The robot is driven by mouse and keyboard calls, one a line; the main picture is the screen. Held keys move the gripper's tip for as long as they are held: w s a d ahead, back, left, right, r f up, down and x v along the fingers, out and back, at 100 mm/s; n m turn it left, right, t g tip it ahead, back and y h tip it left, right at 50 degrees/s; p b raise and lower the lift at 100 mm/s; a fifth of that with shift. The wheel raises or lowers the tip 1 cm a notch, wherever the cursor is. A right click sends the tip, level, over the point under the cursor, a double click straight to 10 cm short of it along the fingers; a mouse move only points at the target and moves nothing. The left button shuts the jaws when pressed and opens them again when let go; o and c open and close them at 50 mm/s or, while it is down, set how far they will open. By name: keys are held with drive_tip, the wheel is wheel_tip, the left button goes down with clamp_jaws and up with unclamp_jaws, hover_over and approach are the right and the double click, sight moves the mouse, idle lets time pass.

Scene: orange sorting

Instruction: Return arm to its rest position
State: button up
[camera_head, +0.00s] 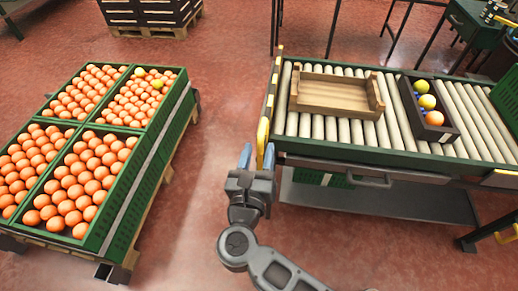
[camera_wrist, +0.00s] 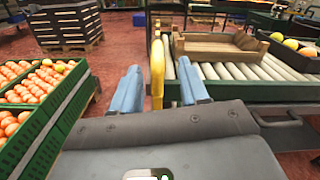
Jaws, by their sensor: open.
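My gripper (camera_head: 257,157) is open and empty, above the gap between the crates of oranges and the roller conveyor. In the wrist view its two blue fingers (camera_wrist: 158,90) stand apart with nothing held between them. In the head view my arm reaches up from the bottom edge, bent at the joints. A yellow post or guard at the conveyor's left end shows behind and between the fingers in the wrist view; I cannot tell how near it is.
Green crates (camera_head: 108,230) full of oranges stand on a pallet at left. The conveyor (camera_head: 345,130) carries an empty wooden box (camera_head: 325,106) and a dark tray (camera_head: 445,132) with yellow, green and orange fruits. Dark crates (camera_wrist: 62,27) stand behind. Red floor between is clear.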

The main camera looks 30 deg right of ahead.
idle(0.3)
drive_tip(key=s+d+r+m+y+p, duration=0.1)
drive_tip(key=s+r+m+y, duration=0.2)
drive_tip(key=s+m, duration=0.7)
drive_tip(key=s+d+r+m+y+p, duration=0.2)
drive_tip(key=s+r+m+y, duration=0.2)
drive_tip(key=s+m, duration=0.6)
drive_tip(key=s+d+r+m+y+p, duration=0.1)
drive_tip(key=s+r+m+y, duration=0.2)
drive_tip(key=s+r+m, duration=0.3)
drive_tip(key=s+m, duration=0.5)
drive_tip(key=s, duration=0.3)
drive_tip(key=shift+s+d+r+y, duration=0.15)
drive_tip(key=shift+d+r+y, duration=0.05)
drive_tip(key=shift+r+y, duration=0.2)
drive_tip(key=shift+f, duration=0.1)
drive_tip(key=shift+c, duration=0.2)
